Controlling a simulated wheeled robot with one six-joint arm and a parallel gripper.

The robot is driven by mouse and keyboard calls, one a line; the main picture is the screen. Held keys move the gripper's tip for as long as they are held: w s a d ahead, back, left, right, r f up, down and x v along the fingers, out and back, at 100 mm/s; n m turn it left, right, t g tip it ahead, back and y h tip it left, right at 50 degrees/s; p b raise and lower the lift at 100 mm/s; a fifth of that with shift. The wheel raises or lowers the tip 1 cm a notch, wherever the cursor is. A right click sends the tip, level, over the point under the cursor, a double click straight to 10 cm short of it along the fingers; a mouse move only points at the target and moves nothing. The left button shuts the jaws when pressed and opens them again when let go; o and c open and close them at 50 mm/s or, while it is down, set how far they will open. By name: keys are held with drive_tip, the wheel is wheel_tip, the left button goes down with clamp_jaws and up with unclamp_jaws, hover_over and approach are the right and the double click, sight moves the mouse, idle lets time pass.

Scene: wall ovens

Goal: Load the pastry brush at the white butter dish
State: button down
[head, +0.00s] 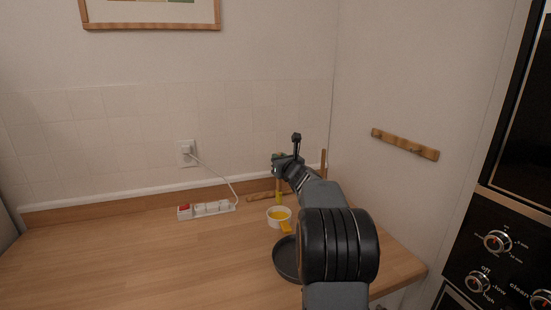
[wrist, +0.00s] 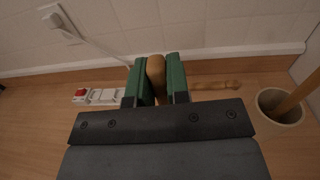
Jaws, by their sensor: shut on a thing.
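My gripper (head: 279,160) is raised above the back of the worktop. In the wrist view my gripper (wrist: 157,72) has its green fingers shut on a wooden handle (wrist: 156,80), which looks to be the pastry brush. In the head view a yellowish end (head: 278,197) of it hangs below the fingers, roughly upright. The white butter dish (head: 270,221) with yellow content stands on the worktop just below and in front of that end. Whether they touch is hard to tell. A small yellow piece (head: 286,228) shows at the dish's front rim. The wrist view does not show the dish.
A dark pan (head: 283,262) lies in front of the dish, partly behind my arm. A wooden rod (wrist: 215,85) lies near the wall. A crock (wrist: 268,98) with a wooden stick stands at the right. A power strip (head: 207,209) lies left. The left worktop (head: 120,260) is clear.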

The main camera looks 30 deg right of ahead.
drive_tip(key=b, duration=0.4)
hover_over(279, 191)
drive_tip(key=shift+w+d+f, duration=0.1)
drive_tip(key=shift+w+f, duration=0.05)
drive_tip(key=shift+f, duration=0.85)
drive_tip(key=shift+w+d+f, duration=0.15)
drive_tip(key=shift+f, duration=0.8)
drive_tip(key=shift+w+d+f, duration=0.1)
drive_tip(key=shift+w+f, duration=0.05)
drive_tip(key=shift+f, duration=0.85)
drive_tip(key=shift+f+b, duration=0.5)
drive_tip(key=shift+b, duration=0.2)
drive_tip(key=shift+r, duration=0.1)
wheel_tip(279, 191, up, 7)
drive_tip(key=p, duration=0.5)
